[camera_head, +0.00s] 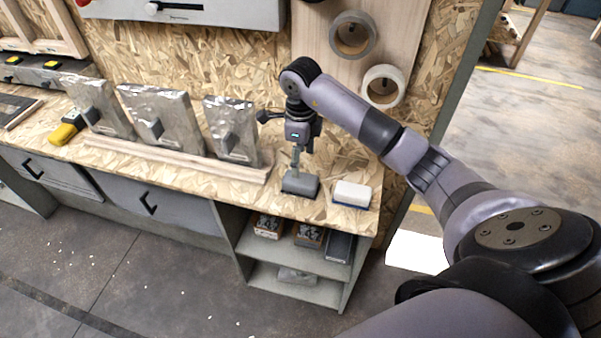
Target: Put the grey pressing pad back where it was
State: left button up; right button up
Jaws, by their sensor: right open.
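The grey pressing pad (300,185) lies on the wooden workbench (346,214) near its right end. My right gripper (298,166) points down directly above the pad, with its fingertips at or just over the pad's top. The gripper is open; whether its fingers touch the pad is too small to tell. My right arm comes in from the right of the picture. My left gripper is not in view.
A white block with a blue base (352,194) lies just right of the pad. Several foil-wrapped panels (230,130) stand behind a wooden strip (180,158) to the left. Tape rolls (383,85) hang on the back board. Open shelves (292,262) are below.

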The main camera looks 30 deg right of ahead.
notch_tip(320, 180, up, 5)
jog(key=shift+f+b, duration=0.1)
jog(key=shift+b, duration=0.2)
dwell(0.4)
